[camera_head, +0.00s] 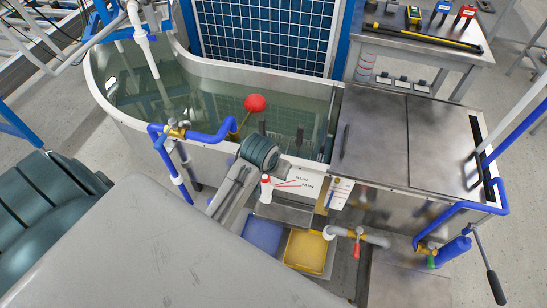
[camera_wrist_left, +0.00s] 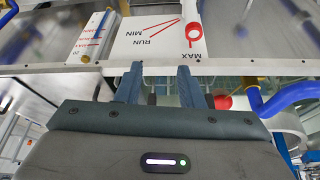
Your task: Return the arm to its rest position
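My left gripper (camera_head: 280,133) is at the front rim of the water tank, its two dark fingers pointing toward the tank. In the left wrist view the fingers (camera_wrist_left: 159,76) stand apart with nothing visible between them. The white label panel (camera_head: 300,181), marked MIN, RUN and MAX, is beside the gripper on the tank front; it also shows in the left wrist view (camera_wrist_left: 158,40). A red-tipped lever (camera_head: 266,187) is at the panel's left side in the head view. My right gripper is not in view.
A red ball (camera_head: 255,103) on a rod stands just behind the gripper. The tank rim (camera_head: 205,148) and blue pipe (camera_head: 215,135) are close on the left. A metal bench top (camera_head: 375,140) lies to the right. Blue (camera_head: 262,236) and yellow (camera_head: 304,250) bins sit below.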

